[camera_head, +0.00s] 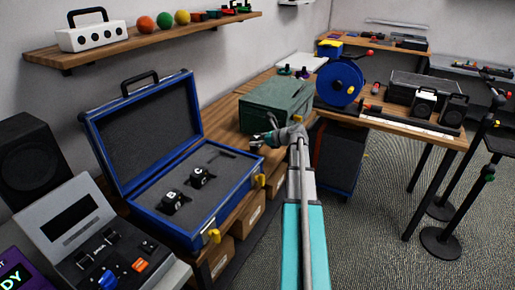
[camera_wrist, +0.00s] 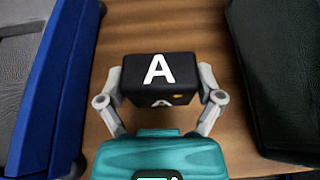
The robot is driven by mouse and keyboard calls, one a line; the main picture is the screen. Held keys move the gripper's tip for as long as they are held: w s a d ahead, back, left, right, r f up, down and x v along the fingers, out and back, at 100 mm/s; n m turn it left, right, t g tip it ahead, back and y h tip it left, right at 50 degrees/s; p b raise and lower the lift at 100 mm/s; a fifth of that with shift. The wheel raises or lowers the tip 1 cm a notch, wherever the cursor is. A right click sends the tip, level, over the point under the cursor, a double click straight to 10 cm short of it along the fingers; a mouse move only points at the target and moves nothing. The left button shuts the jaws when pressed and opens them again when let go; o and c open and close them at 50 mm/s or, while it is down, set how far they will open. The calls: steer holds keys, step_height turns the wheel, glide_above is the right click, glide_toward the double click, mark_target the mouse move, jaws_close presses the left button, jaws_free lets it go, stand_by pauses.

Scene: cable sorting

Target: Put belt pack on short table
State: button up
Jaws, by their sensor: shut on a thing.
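A black belt pack (camera_wrist: 158,82) with a white letter A is between the two grey fingers of my gripper (camera_wrist: 160,88) in the wrist view. The fingers are shut on its two sides. Wood surface lies below it, between the blue case and the green box. In the head view my gripper (camera_head: 264,140) hangs by the right side of the open blue case (camera_head: 150,208); the pack there is small and mostly hidden. A wooden table (camera_head: 400,126) stands at the right, and a wooden bench (camera_head: 226,146) runs under the case. I cannot tell which is the short table.
Two black packs (camera_head: 172,201) sit in the case's grey foam. A green box (camera_head: 278,102) stands just right of my gripper. A blue cable reel (camera_head: 340,83), small speakers (camera_head: 424,105) and a black case crowd the right table. Black stands rise at the far right.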

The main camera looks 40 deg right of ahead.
mark_target(260, 146)
steer(key=shift+f+b, duration=1.3)
steer(key=shift+f, duration=0.25)
steer(key=shift+f, duration=0.15)
steer(key=o, duration=1)
steer(key=shift+r, duration=0.2)
steer(key=shift+s+r, duration=0.15)
steer(key=p+v, duration=0.4)
steer(key=v, duration=0.7)
steer(key=shift+s+d+p, duration=0.15)
steer(key=shift+s+p, duration=0.1)
steer(key=shift+p, duration=0.1)
